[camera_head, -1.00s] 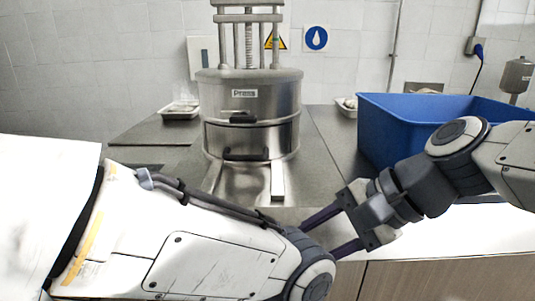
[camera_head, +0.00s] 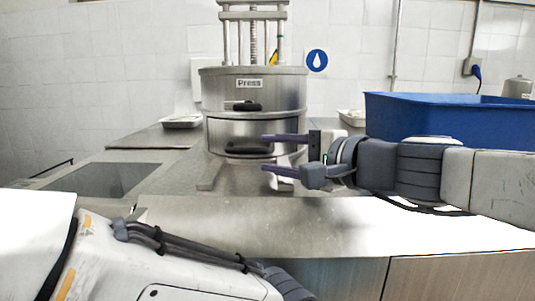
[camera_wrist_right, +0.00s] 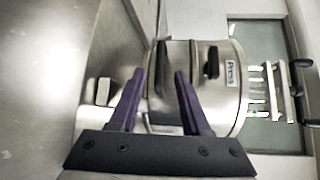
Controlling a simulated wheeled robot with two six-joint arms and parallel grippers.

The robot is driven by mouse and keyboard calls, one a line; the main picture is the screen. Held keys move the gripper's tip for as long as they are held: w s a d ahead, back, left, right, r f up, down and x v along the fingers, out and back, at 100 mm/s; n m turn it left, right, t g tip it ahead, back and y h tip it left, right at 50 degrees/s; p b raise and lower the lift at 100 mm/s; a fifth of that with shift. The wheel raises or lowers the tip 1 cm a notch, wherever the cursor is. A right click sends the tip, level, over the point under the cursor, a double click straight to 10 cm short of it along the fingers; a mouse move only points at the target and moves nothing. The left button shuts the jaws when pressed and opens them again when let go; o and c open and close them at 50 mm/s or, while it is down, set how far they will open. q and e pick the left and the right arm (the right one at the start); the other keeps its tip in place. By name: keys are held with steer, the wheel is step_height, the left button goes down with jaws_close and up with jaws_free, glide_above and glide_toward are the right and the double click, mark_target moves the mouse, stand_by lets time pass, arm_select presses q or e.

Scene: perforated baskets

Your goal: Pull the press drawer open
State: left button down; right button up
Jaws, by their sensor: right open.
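The steel press (camera_head: 228,93) stands on the counter with a "Press" label on its front. Its drawer (camera_head: 225,135) is the lower front section and looks closed, with a dark handle (camera_head: 249,149). My right gripper (camera_head: 266,153) comes in from the right, its two purple fingers spread, one above the other, near the handle's right end. In the right wrist view, the handle (camera_wrist_right: 160,66) shows between the tips of the open fingers (camera_wrist_right: 159,72); I cannot tell whether they touch it. My left gripper is out of view; only my left arm shows at lower left.
A second dark handle (camera_head: 247,106) sits higher on the press. A blue bin (camera_head: 420,115) stands on the right, behind my right arm. A white tray (camera_head: 181,122) lies at back left. The counter in front of the press is clear.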

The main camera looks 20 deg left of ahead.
mark_target(250, 151)
steer(key=p+x, duration=0.1)
steer(key=x, duration=0.6)
steer(key=shift+w+a, duration=0.2)
steer(key=shift+a, duration=0.05)
jaws_close()
stand_by(1.1)
